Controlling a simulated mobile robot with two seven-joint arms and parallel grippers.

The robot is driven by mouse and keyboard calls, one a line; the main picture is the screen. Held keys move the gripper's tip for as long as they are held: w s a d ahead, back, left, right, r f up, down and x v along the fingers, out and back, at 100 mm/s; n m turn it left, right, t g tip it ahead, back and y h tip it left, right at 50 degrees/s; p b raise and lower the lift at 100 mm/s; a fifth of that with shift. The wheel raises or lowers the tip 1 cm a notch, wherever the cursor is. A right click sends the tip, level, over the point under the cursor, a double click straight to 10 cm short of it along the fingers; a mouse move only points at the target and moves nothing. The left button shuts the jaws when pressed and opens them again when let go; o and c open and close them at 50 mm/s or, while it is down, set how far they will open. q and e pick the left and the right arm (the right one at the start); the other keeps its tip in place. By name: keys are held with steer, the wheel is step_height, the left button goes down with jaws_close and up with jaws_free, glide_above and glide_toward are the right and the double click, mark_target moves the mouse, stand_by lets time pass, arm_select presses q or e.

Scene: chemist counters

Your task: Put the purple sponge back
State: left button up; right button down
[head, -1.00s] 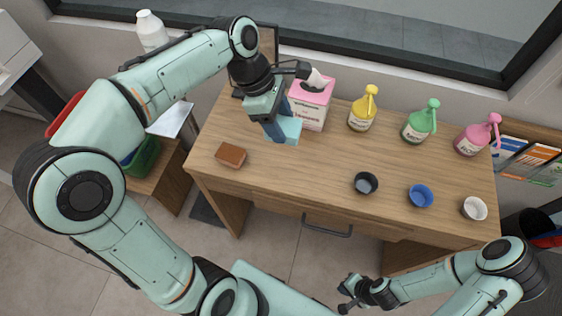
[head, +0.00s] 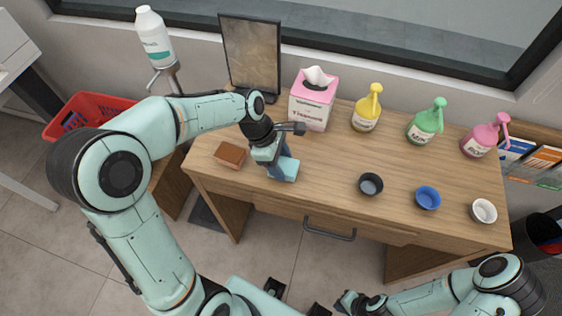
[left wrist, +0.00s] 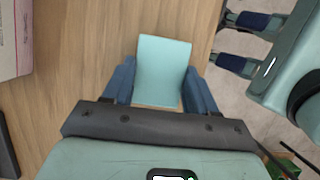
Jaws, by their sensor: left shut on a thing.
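No purple sponge shows in either view. My left gripper (head: 283,166) is shut on a light teal sponge (head: 290,170), low over the left part of the wooden desk (head: 325,180). I cannot tell whether the sponge touches the desk top. In the left wrist view the teal sponge (left wrist: 163,70) sits between the two blue fingers. A reddish-brown sponge-like block (head: 230,154) lies on the desk, left of my left gripper and apart from it. My right gripper (head: 346,301) is off the desk's front at the bottom; its jaws are too small to read.
A pink tissue box (head: 311,104) and yellow (head: 366,110), green (head: 425,124) and pink (head: 482,139) bottles line the desk's back. Black (head: 370,185), blue (head: 427,198) and white (head: 483,211) bowls stand right. The desk's middle is clear. A dark framed panel (head: 252,55) stands behind.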

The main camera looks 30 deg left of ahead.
arm_select(q)
steer(key=o, duration=0.9)
steer(key=shift+f, duration=0.1)
steer(key=shift+o, duration=0.2)
steer(key=p+v, duration=0.1)
steer(key=v, duration=1.1)
steer(key=shift+p, duration=0.35)
arm_select(e)
steer(key=shift+w+r, duration=0.85)
steer(key=shift+r, duration=0.25)
steer(key=shift+s, duration=0.1)
